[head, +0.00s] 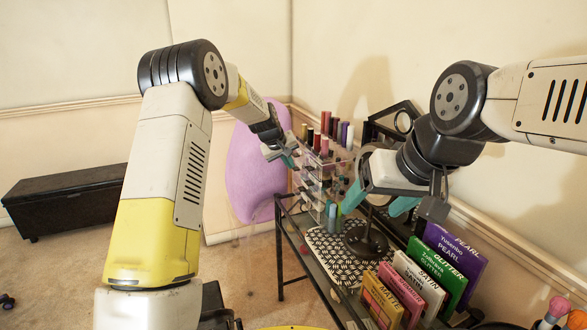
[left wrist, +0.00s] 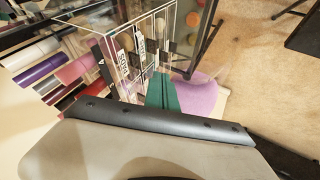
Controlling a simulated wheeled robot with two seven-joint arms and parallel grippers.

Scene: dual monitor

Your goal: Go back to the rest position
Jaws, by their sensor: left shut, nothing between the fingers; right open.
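My left gripper (head: 291,160) is in front of the clear cosmetics organizer (head: 318,180), at its upper left in the head view. Its teal fingers are together with nothing between them; they also show in the left wrist view (left wrist: 162,93), with the organizer (left wrist: 122,55) just beyond. I cannot tell whether they touch it. My right gripper (head: 378,200) is above the black table, over the round black stand base (head: 366,243). Its teal fingers are spread wide around the stand's upper part, which my wrist partly hides.
The black-framed table (head: 318,272) carries a patterned mat (head: 331,262) and a row of coloured palettes (head: 415,280) at the right. Lipsticks (head: 326,124) stand on the organizer. A purple chair (head: 254,165) is behind, a black bench (head: 65,198) at left. Carpet is clear between.

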